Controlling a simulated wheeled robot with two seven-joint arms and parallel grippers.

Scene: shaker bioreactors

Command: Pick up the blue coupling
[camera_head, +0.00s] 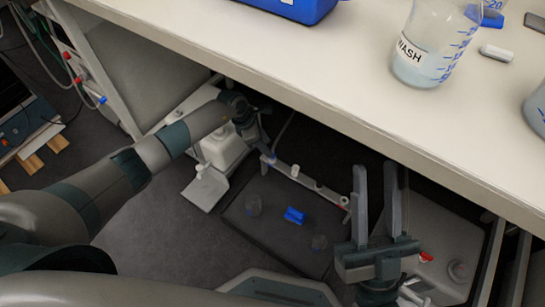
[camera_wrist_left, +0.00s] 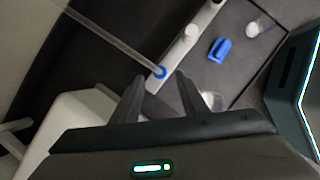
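A blue ring-shaped coupling (camera_wrist_left: 161,72) sits at the end of a pale tube, beside a light rail, in the left wrist view. It shows small in the head view (camera_head: 271,159), at the rail's upper left end. My left gripper (camera_wrist_left: 158,90) is open; in its wrist view the coupling appears between and just beyond the fingertips. I cannot tell the remaining distance. In the head view the left gripper (camera_head: 262,132) is under the bench edge, partly hidden. A separate blue clip-like piece (camera_head: 294,215) lies on the dark mat. My right gripper (camera_head: 376,175) is open and empty.
The rail (camera_head: 307,184) carries white fittings and a red one. A white container (camera_head: 222,150) stands left of the rail. Clear round pieces (camera_head: 253,205) lie on the dark mat. The bench top (camera_head: 330,75) overhangs from above. More coloured couplings (camera_head: 102,100) hang at far left.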

